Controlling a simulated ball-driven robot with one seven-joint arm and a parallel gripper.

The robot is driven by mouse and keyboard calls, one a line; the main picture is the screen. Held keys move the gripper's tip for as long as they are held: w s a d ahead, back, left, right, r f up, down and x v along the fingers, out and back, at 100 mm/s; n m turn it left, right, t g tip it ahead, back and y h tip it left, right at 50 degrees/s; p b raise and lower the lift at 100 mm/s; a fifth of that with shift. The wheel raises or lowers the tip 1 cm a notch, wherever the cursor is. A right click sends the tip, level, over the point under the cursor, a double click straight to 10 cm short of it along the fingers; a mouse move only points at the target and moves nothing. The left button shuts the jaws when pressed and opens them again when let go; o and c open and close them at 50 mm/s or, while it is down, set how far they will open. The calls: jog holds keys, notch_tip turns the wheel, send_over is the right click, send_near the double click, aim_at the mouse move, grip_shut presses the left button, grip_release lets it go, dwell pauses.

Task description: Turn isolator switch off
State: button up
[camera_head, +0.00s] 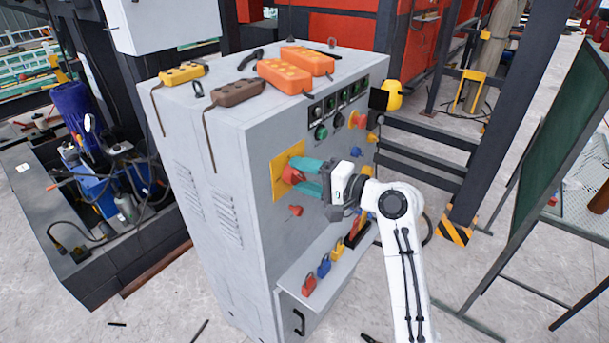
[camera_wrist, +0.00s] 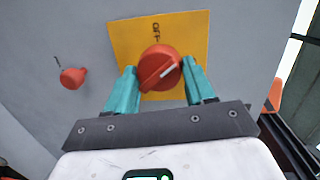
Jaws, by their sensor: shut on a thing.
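The isolator switch is a round red knob (camera_head: 290,175) on a yellow plate (camera_head: 279,186) on the side of a grey cabinet. In the wrist view, the knob (camera_wrist: 158,72) fills the middle of the plate (camera_wrist: 122,38). My gripper (camera_head: 306,176) reaches the knob from the right. Its teal fingers in the wrist view (camera_wrist: 160,84) are shut on the knob, one on each side. The knob's edges by the fingers are partly hidden.
A smaller red knob (camera_wrist: 73,77) sits left of the plate. Buttons (camera_head: 338,120) and a red emergency-stop-like knob (camera_head: 357,120) are above right. A shelf below holds coloured padlocks (camera_head: 323,266). Pendants (camera_head: 284,76) lie on the cabinet top. A green board (camera_head: 565,140) stands at right.

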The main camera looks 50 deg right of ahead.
jog(key=n+h+b, duration=0.1)
jog(key=n, duration=0.4)
jog(key=shift+a+f, duration=0.1)
jog(key=n+b, duration=0.1)
jog(key=n, duration=0.3)
jog(key=shift+a+h, duration=0.1)
jog(key=shift+h, duration=0.3)
dwell(0.3)
jog(key=o, duration=1)
jog(key=shift+o, duration=0.2)
jog(key=s+r, duration=0.1)
jog(key=s, duration=0.9)
jog(key=shift+s+r, duration=0.35)
jog(key=shift+r, duration=0.05)
